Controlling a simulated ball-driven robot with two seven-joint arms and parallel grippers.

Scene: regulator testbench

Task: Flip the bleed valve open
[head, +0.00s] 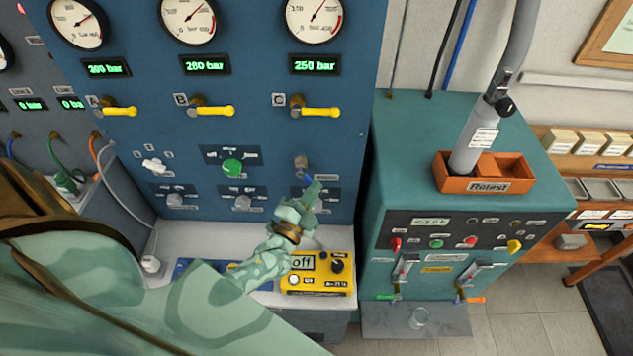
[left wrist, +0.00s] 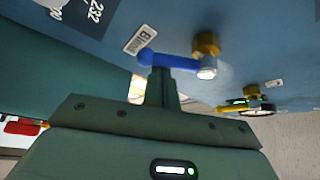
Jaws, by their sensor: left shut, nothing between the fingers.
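The bleed valve on the blue panel has a brass body and a blue lever. In the head view its body (head: 301,162) shows just above my left gripper (head: 313,193), which hides part of the lever. In the left wrist view the blue lever (left wrist: 170,61) runs across the panel from the brass body (left wrist: 206,44), beside a label reading "Bleed" (left wrist: 137,40). My left gripper (left wrist: 163,85) is shut and empty, its fingers close to the lever. I cannot tell whether they touch it. My right gripper is not in view.
Yellow levers A (head: 120,111), B (head: 210,110) and C (head: 316,111) stick out above, under round gauges and green readouts. A green knob (head: 232,168) is to the left. A yellow box reading "off" (head: 318,274) sits below. A teal cabinet (head: 400,150) stands to the right.

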